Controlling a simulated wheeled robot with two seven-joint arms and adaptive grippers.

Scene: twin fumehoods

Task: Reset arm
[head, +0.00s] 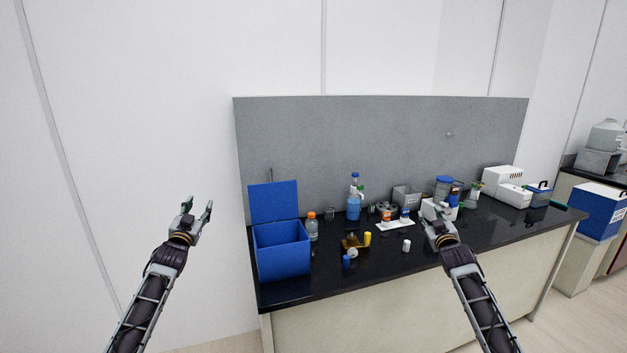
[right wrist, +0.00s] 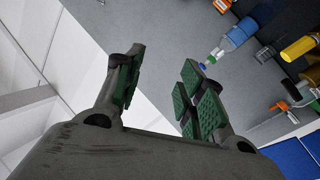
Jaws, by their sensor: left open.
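My left gripper (head: 196,212) is raised at the left of the head view, in front of the white wall and left of the bench. Its fingers are apart and nothing is between them. My right gripper (head: 436,217) is over the right half of the black bench top in the head view, its fingertips in front of small items there. In the right wrist view my right gripper (right wrist: 160,90) shows its green-padded fingers wide apart, with only the bright background between them. Both arms reach forward from the bottom of the view.
The black bench (head: 360,278) holds an open blue box (head: 281,250), an orange-capped bottle (head: 311,228), a blue bottle (head: 353,207), a yellow vial (head: 367,239), a grey bin (head: 406,197) and a white machine (head: 505,183). A grey panel (head: 380,140) stands behind. Space left of the bench is clear.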

